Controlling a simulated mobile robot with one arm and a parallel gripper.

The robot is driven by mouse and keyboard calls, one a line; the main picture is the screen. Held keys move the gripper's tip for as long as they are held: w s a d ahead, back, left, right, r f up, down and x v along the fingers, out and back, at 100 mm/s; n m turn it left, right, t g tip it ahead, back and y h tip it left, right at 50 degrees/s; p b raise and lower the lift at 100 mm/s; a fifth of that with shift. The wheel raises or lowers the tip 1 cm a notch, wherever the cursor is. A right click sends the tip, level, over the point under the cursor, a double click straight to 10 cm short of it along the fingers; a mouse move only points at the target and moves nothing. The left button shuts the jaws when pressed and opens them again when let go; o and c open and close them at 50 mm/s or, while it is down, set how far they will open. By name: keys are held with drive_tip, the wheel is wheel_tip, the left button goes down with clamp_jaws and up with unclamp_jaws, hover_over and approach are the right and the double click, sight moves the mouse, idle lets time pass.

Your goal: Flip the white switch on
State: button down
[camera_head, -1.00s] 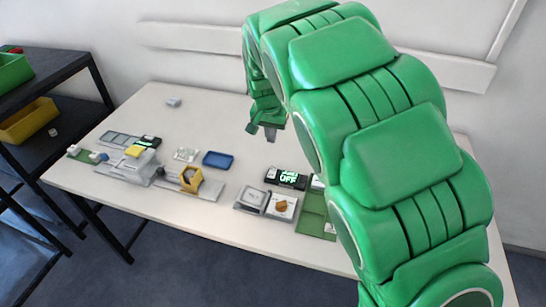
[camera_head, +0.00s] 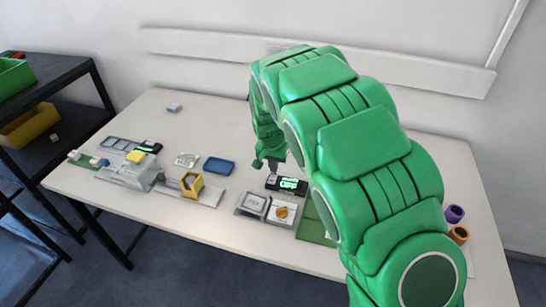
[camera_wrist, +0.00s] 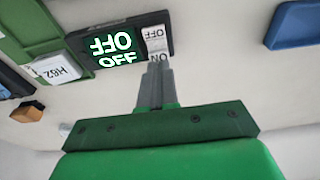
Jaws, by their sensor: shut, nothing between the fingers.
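The white switch (camera_wrist: 156,40) is a small rocker labelled OFF and ON at the end of a black display box (camera_wrist: 118,48) in the wrist view. The box's green display reads OFF there. In the head view the box (camera_head: 290,184) sits on the table, and my arm stands close to it. My gripper (camera_wrist: 156,68) is shut and empty, its fingertips at the ON end of the switch. I cannot tell whether they touch it. In the head view my gripper (camera_head: 272,166) points down beside the box's left end.
A grey tray with an orange knob (camera_head: 282,212) lies in front of the box, beside a green board (camera_head: 315,222). A blue tray (camera_head: 218,166) and a yellow holder (camera_head: 192,183) are to the left. Purple and orange rings (camera_head: 455,213) lie at the right.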

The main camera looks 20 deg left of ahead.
drive_tip(key=shift+w+f, duration=0.1)
drive_tip(key=shift+f, duration=0.75)
drive_tip(key=shift+w, duration=0.1)
drive_tip(key=shift+f+g, duration=0.3)
drive_tip(key=shift+g, duration=0.1)
drive_tip(key=shift+s+r, duration=0.25)
drive_tip(key=shift+s, duration=0.5)
drive_tip(key=shift+r, duration=0.1)
